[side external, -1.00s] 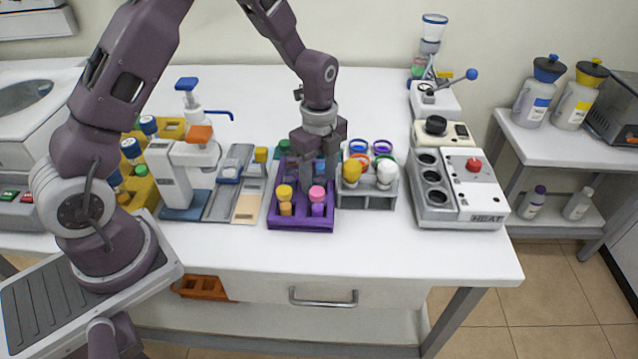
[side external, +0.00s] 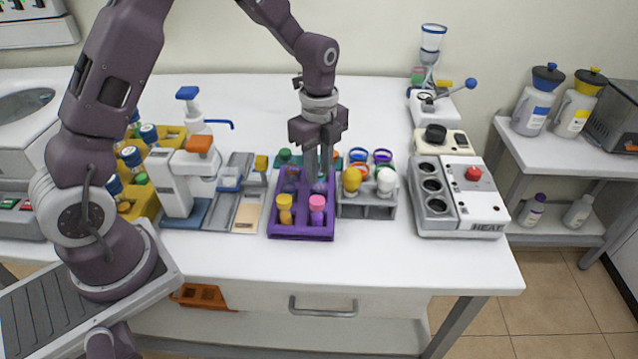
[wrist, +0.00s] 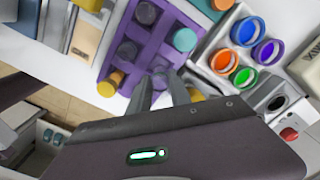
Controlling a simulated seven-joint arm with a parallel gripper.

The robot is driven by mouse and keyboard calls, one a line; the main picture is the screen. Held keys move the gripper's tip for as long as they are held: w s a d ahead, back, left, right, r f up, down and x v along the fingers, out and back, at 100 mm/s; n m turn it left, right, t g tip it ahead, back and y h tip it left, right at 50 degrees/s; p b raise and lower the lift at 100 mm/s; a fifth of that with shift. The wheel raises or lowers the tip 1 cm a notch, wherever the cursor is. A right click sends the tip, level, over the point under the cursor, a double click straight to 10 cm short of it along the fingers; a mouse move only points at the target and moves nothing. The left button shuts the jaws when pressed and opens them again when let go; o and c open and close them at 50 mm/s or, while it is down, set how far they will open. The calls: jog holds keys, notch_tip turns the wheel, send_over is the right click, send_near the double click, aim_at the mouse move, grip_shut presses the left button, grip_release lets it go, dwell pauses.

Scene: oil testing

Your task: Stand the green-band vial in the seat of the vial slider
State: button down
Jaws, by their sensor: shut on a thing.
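My gripper (side external: 321,178) is above the right column of the purple vial rack (side external: 302,234), shut on a slim vial. Only a greyish-teal bit of it shows at the fingertips; no green band can be made out. In the wrist view my gripper (wrist: 160,78) covers the held vial. A yellow-capped vial (side external: 285,208) and a pink-capped vial (side external: 317,208) stand at the rack's front. The wrist view shows a teal top (wrist: 185,40) and a dark top (wrist: 147,12) further back. What looks like the vial slider (side external: 229,184), a grey track with a blue-white carriage, lies left of the rack.
A white instrument with an orange knob (side external: 199,144) stands left of the track. A grey holder (side external: 368,210) with coloured rings and yellow and white bulbs is close right of the rack. A heater block (side external: 460,212) stands further right. The table front is clear.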

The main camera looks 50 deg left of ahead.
notch_tip(320, 180, up, 10)
jog(key=shift+r, duration=0.15)
jog(key=s+a+n, duration=0.3)
jog(key=s+a, duration=0.3)
jog(key=a, duration=0.3)
jog(key=s+a+n, duration=0.3)
jog(key=s+a, duration=0.3)
jog(key=a, duration=0.3)
jog(key=shift+a+f, duration=0.15)
jog(key=shift+f, duration=4.55)
jog(key=shift+f, duration=1.8)
jog(key=c, duration=1.1)
grip_release()
